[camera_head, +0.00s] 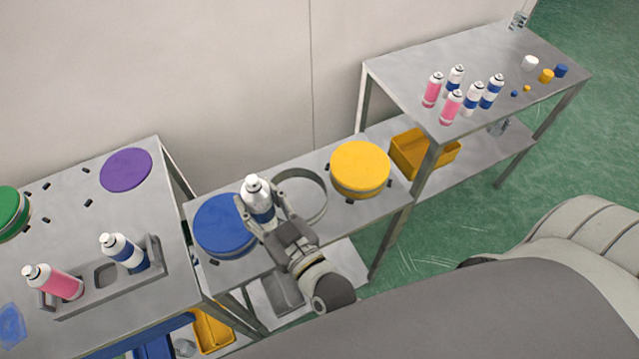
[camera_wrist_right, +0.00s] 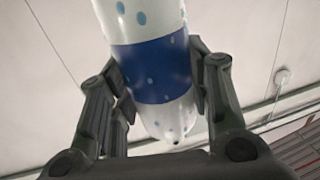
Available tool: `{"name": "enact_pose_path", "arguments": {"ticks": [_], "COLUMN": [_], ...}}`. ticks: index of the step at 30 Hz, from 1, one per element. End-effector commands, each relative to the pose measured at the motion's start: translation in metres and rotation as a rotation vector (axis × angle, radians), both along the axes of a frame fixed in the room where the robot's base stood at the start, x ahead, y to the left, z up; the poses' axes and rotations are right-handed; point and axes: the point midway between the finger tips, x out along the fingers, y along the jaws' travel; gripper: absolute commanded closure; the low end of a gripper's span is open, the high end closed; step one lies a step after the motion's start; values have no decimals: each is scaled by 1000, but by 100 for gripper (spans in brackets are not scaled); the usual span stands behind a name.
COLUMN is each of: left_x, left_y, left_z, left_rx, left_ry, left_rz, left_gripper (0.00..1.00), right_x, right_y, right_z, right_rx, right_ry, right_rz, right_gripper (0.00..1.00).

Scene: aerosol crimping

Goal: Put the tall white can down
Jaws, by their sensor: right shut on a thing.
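The tall white can (camera_head: 256,189) has a white top, blue spots and a dark blue band. My right gripper (camera_head: 261,208) is shut on it, with a finger on each side. In the head view the can is upright or nearly so, over the right edge of the round blue disc (camera_head: 220,228). I cannot tell whether its base touches anything. In the right wrist view the can (camera_wrist_right: 150,75) fills the middle between the fingers of the right gripper (camera_wrist_right: 162,85). My left gripper is not in view.
A grey ring (camera_head: 303,197) and a yellow disc (camera_head: 360,168) are right of the can. A grey holder (camera_head: 105,290) on the left table has a pink can (camera_head: 55,283) and a blue-white can (camera_head: 122,252). Several cans stand on the right table (camera_head: 420,68).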

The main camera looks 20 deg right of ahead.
Motion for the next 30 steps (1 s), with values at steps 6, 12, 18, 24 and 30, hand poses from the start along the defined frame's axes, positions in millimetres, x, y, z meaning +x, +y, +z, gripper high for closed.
{"name": "enact_pose_path", "arguments": {"ticks": [6, 12, 18, 24, 30], "left_x": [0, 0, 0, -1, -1], "left_y": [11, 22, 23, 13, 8], "left_z": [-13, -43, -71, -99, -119], "left_rx": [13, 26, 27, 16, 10], "left_ry": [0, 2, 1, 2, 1], "left_rz": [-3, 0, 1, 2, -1], "left_gripper": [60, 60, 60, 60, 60], "right_x": [9, 36, 62, 73, 83], "right_y": [-8, -38, -67, -80, -91], "right_z": [-9, -30, -47, -71, -87], "right_rx": [-2, -5, -3, -2, -2], "right_ry": [-9, -9, -10, -7, -7], "right_rz": [2, 2, 2, 2, 2], "right_gripper": [87, 87, 87, 87, 87]}}
